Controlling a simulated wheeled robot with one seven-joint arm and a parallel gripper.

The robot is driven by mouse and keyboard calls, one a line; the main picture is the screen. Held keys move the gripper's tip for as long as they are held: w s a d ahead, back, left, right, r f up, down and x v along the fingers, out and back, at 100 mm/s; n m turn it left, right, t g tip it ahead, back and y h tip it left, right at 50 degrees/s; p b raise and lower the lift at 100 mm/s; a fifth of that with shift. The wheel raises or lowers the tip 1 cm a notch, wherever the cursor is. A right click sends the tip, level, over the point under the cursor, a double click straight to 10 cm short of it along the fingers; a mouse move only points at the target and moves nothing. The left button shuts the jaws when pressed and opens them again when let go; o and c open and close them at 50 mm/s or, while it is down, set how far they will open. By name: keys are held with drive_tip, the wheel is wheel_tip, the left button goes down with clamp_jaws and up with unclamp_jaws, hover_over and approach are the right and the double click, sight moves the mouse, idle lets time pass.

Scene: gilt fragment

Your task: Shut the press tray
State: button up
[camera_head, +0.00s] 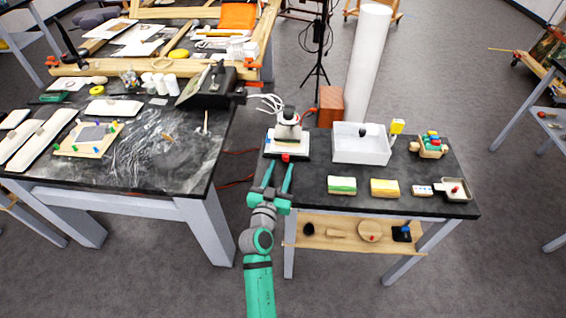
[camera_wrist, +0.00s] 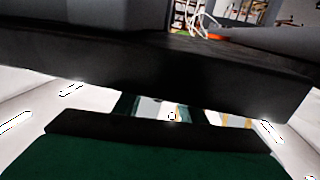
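The press (camera_head: 289,128) is a grey and white device at the left end of the small dark table. Its flat tray (camera_head: 297,154) has a dark front edge facing me, with a small red part (camera_head: 285,157) at the front. I cannot tell how far the tray is out. My gripper (camera_head: 280,167) is at the front of the press, its two teal fingers apart and pointing at the tray. The red part is just beyond the fingertips; contact is unclear. In the wrist view a broad black edge (camera_wrist: 160,75) crosses close in front, hiding most of the press.
A white bin (camera_head: 361,156) stands right of the press, with yellow-green blocks (camera_head: 342,185) and small items in front. A wooden shelf (camera_head: 345,234) is below. A large dark workbench (camera_head: 170,165) stands left, across a gap. The floor in front is open.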

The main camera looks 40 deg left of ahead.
drive_tip(key=v, duration=0.6)
drive_tip(key=shift+s, duration=0.1)
drive_tip(key=shift+s+d, duration=0.1)
idle(0.4)
